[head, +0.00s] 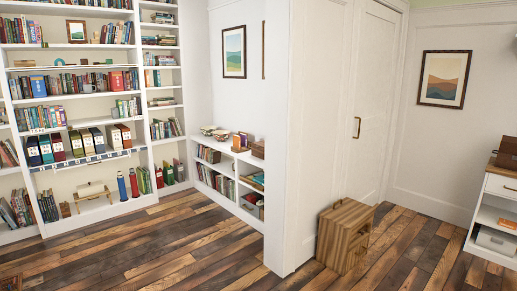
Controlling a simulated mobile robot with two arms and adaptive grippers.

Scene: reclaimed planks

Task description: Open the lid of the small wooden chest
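Neither of my grippers is in view. A brown wooden box (508,147) is cut off by the right edge of the picture, on top of a white cabinet. It may be the small wooden chest, but I cannot tell for sure, nor whether its lid is shut. A striped wooden case (336,240) with a handle on top stands on the floor by the white wall.
The white cabinet (482,236) with open shelves stands at the right. A white wall end (280,150) juts out mid-picture, beside a closed white door (375,110). Tall bookshelves (143,90) fill the left. The plank floor (170,245) is mostly clear.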

